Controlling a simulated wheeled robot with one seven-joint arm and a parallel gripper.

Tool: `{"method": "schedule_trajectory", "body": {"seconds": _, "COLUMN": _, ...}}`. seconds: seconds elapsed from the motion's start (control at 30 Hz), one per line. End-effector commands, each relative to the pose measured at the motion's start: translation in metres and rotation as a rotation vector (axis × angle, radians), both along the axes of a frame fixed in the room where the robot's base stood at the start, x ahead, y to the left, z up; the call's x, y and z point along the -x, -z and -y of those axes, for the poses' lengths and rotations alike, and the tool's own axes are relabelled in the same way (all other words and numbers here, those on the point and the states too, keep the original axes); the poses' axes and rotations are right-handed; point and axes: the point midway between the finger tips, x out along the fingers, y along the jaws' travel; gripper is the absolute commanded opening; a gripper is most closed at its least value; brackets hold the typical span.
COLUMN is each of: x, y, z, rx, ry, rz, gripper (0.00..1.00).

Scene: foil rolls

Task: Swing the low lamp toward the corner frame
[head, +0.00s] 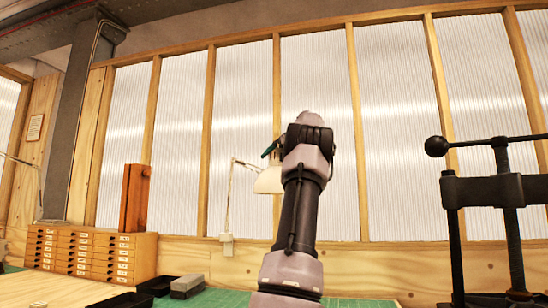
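A cream lamp with a thin jointed arm (230,195) stands left of centre, low against the window wall. Its shade (268,180) hangs just left of my arm, partly covered by it. A small framed notice (35,127) hangs on the wooden panel at the far left corner. My gripper (309,135) is at the top of my raised arm and faces away, so its fingers are hidden behind the wrist. A small dark green piece shows at its left, above the shade; I cannot tell what it is. Contact with the lamp cannot be made out.
A wooden drawer cabinet (90,255) with an upright reddish-brown block (134,198) stands at left. Dark trays (124,301) and a grey block (187,287) lie on the bench with its green mat (225,298). A black press (502,190) fills the right side. Another thin rod shows at the left edge.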

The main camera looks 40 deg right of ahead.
Motion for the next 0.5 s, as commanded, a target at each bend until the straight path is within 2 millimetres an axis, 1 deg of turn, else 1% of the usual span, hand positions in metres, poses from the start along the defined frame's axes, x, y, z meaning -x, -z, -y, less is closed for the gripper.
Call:
{"method": "schedule_trajectory", "body": {"seconds": 0.07, "x": 0.003, "y": -0.001, "z": 0.000, "rx": 0.000, "ry": 0.001, "rz": 0.000, "gripper": 1.00}}
{"method": "schedule_trajectory", "body": {"seconds": 0.17, "x": 0.013, "y": -0.006, "z": -0.001, "rx": 0.001, "ry": 0.002, "rz": 0.000, "gripper": 1.00}}
{"method": "schedule_trajectory", "body": {"seconds": 0.5, "x": 0.074, "y": -0.031, "z": -0.003, "rx": 0.002, "ry": 0.005, "rz": 0.000, "gripper": 1.00}}
